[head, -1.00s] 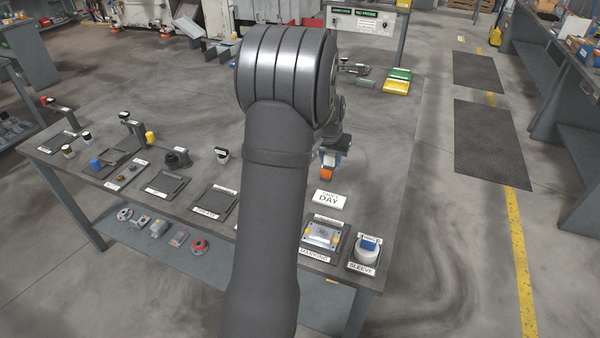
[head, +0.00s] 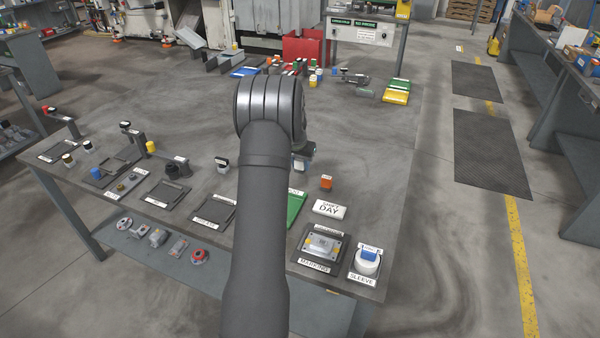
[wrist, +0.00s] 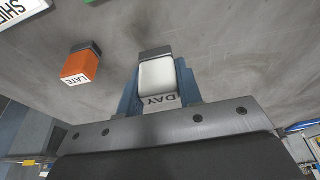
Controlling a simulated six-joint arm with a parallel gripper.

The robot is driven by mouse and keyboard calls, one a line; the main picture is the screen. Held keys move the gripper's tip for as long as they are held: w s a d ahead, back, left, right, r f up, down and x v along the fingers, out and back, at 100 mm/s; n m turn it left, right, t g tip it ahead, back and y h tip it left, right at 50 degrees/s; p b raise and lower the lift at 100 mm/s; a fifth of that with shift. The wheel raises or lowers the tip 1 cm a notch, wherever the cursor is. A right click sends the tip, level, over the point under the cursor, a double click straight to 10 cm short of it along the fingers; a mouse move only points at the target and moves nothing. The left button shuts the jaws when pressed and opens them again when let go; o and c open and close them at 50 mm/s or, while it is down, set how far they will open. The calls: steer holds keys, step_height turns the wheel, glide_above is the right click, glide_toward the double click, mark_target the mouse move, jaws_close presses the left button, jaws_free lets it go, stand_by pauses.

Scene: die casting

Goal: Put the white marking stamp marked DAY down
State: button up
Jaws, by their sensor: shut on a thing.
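The white marking stamp marked DAY (wrist: 158,78) is between the blue fingers of my gripper (wrist: 160,92) in the wrist view, with its lettering toward the camera. My gripper (head: 303,160) is shut on it, over the table left of and behind the orange stamp in the head view. The arm largely hides the stamp there. I cannot tell whether the stamp touches the table. The orange stamp marked LATE (wrist: 76,68) stands apart from it; it also shows in the head view (head: 326,183). The white SHIFT DAY sign (head: 329,209) lies in front of the orange stamp.
A green mat (head: 295,208) is partly hidden by my arm. The marking fixture (head: 322,245) and the sleeve holder (head: 366,262) are at the front right. Several coloured pieces (head: 300,70) stand at the back. The table right of the orange stamp is clear.

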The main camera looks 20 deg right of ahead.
steer(key=shift+f, duration=2)
steer(key=shift+f, duration=0.1)
steer(key=o, duration=0.8)
steer(key=shift+f, duration=0.1)
steer(key=v, duration=1.2)
